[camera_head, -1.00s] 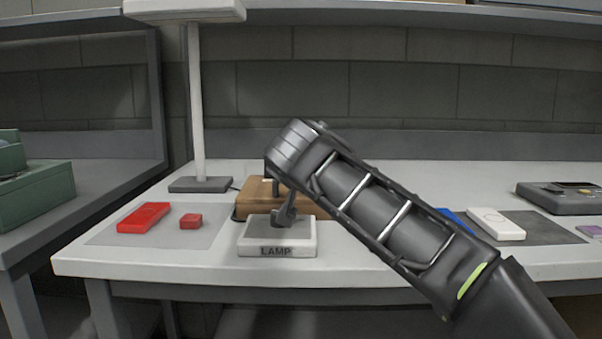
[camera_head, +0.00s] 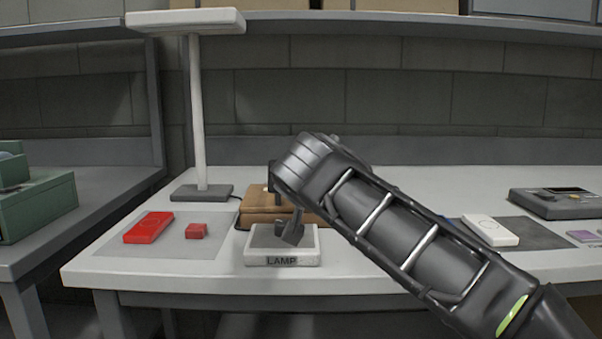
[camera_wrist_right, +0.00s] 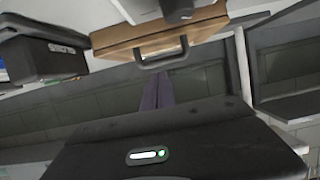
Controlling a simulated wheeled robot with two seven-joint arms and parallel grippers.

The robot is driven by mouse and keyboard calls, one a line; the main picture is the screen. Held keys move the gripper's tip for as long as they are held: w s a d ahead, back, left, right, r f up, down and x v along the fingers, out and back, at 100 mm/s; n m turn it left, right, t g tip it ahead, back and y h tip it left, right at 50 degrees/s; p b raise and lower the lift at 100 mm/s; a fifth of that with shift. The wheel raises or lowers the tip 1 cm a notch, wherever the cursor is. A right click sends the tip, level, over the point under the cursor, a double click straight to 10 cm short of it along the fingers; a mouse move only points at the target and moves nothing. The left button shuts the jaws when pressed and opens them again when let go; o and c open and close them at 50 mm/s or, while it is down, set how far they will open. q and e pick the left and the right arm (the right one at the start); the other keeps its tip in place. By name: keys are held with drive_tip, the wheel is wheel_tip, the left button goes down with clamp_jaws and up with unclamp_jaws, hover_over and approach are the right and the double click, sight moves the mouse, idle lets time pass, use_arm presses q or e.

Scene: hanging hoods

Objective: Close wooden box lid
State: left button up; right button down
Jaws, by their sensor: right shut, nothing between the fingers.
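The wooden box (camera_head: 262,205) is brown and low, on the bench behind the tray marked LAMP (camera_head: 282,258). My right forearm hides its right part. It looks flat on top; I see no raised lid, but cannot tell whether its lid is fully down. My right gripper (camera_head: 292,230) is shut and empty, pointing down over the LAMP tray, in front of the box. In the right wrist view a brown case with a handle (camera_wrist_right: 160,35) shows at the top; I cannot tell whether it is the same box. My left gripper is out of view.
A white lamp (camera_head: 197,120) stands behind left. A red block (camera_head: 148,227) and a small red cube (camera_head: 196,231) lie on a grey mat. A white device (camera_head: 491,231) lies at right. A green box (camera_head: 40,205) stands on the left bench. A shelf crosses above.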

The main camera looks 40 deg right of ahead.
drive_tip(key=s+a+f, duration=0.2)
drive_tip(key=s+a, duration=0.1)
drive_tip(key=shift+s+f, duration=0.25)
idle(0.4)
